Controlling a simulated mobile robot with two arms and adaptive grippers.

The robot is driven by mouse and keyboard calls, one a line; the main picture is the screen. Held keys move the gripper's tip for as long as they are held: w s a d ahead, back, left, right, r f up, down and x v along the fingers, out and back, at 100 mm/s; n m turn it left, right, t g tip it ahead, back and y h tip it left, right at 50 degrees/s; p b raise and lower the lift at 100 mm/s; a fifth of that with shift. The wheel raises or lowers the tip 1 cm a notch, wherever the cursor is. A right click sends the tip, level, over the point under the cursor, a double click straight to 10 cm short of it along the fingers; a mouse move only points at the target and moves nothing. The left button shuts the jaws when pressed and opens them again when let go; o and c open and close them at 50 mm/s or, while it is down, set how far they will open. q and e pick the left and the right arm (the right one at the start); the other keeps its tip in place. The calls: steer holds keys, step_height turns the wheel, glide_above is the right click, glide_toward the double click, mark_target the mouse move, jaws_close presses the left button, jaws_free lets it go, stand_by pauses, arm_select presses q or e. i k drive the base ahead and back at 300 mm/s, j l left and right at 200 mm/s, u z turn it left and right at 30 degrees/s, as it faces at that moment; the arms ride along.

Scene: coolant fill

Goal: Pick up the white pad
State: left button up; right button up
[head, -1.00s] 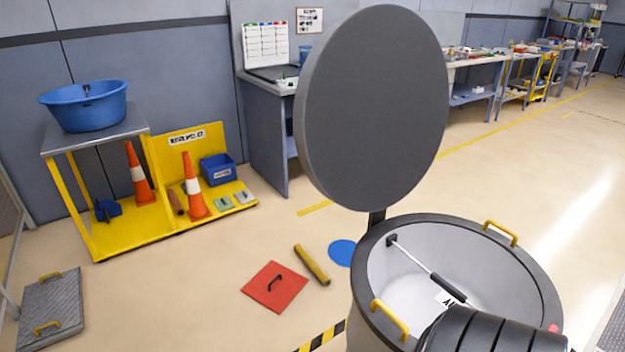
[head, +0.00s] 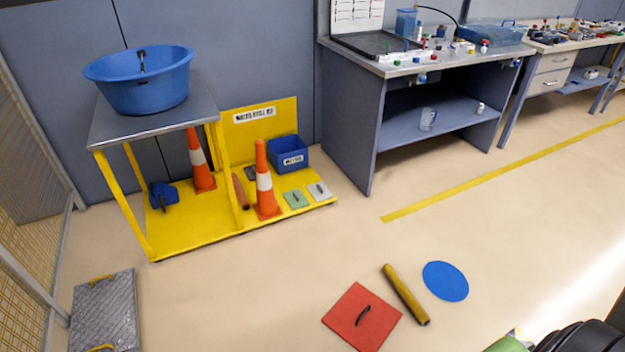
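The white pad (head: 318,191) is a small pale square with a dark handle on top. It lies flat at the right front end of the yellow platform (head: 190,232). A green pad (head: 295,199) of similar size lies just to its left. Neither of my grippers shows in the head view. A black ribbed part, probably of my arm, shows at the lower right corner, beside a cut-off green thing (head: 508,344).
Orange cones (head: 265,180) and a blue bin (head: 288,154) stand near the pads. A red mat (head: 361,317), a yellow bar (head: 405,294) and a blue disc (head: 445,281) lie on the floor in front. A workbench (head: 365,125) stands right of the platform.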

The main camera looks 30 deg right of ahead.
mark_target(319, 190)
steer(key=i+z, duration=0.15)
steer(key=i, duration=0.45)
steer(key=i+j+z, duration=0.1)
steer(key=i, duration=0.5)
steer(key=i+j+z, duration=0.15)
steer(key=i, duration=0.5)
